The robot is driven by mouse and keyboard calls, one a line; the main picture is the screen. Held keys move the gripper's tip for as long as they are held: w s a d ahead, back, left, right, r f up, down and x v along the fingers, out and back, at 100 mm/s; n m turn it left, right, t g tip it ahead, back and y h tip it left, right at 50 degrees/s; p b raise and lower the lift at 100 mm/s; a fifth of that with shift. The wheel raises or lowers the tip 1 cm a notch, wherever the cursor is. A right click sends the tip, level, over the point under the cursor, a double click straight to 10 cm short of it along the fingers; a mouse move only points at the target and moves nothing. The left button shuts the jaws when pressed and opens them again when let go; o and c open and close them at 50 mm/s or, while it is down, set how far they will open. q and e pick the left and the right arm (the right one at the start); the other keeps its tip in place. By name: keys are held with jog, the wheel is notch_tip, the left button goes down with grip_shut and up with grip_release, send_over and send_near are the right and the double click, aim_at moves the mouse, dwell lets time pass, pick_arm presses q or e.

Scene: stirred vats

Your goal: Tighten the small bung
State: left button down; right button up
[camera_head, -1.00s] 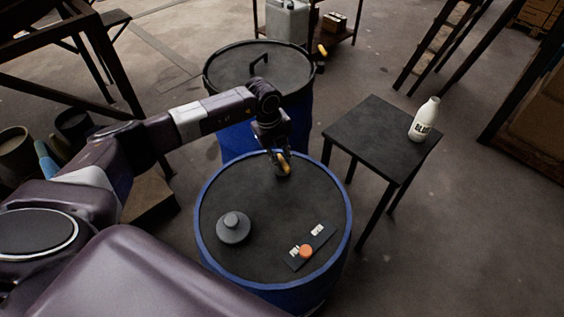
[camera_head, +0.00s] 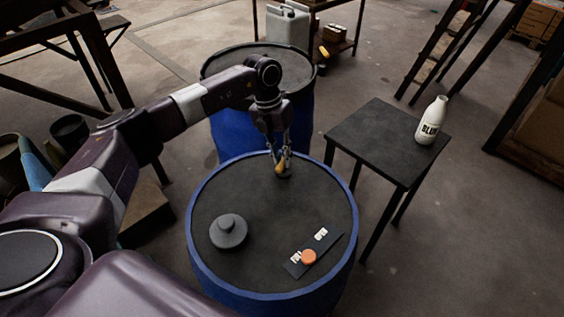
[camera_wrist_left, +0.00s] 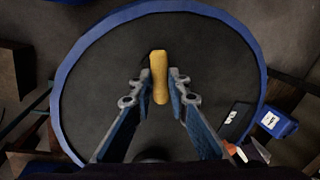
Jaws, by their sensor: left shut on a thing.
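The small bung (camera_head: 285,175) is a dark disc with a yellow bar handle, near the far rim of the blue drum (camera_head: 197,262). My left gripper (camera_head: 283,162) points down over it, and its fingers are shut on the yellow bar. In the left wrist view the bar (camera_wrist_left: 159,78) stands lengthwise between the two fingertips of the left gripper (camera_wrist_left: 158,92). The dark base of the bung is hard to make out there against the dark lid. My right gripper is not in view.
A larger grey bung (camera_head: 228,232) and a dark strip with an orange knob (camera_head: 308,257) and white labels are on the same lid. A second blue drum (camera_head: 228,138) stands behind. A small table (camera_head: 375,135) with a white bottle (camera_head: 431,120) stands to the right.

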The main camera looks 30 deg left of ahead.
pick_arm(q)
jog(key=shift+w+r+m+g+b, duration=0.15)
jog(key=shift+m+g+b, duration=0.15)
jog(key=shift+m+b, duration=1.2)
jog(key=shift+m+p, duration=0.4)
jog(key=shift+m, duration=0.2)
jog(key=c, duration=1.8)
grip_release()
jog(key=shift+c, duration=0.2)
notch_tip(320, 180, up, 12)
jog(key=a, duration=0.2)
jog(key=shift+w+a, duration=0.15)
jog(key=shift+w, duration=0.2)
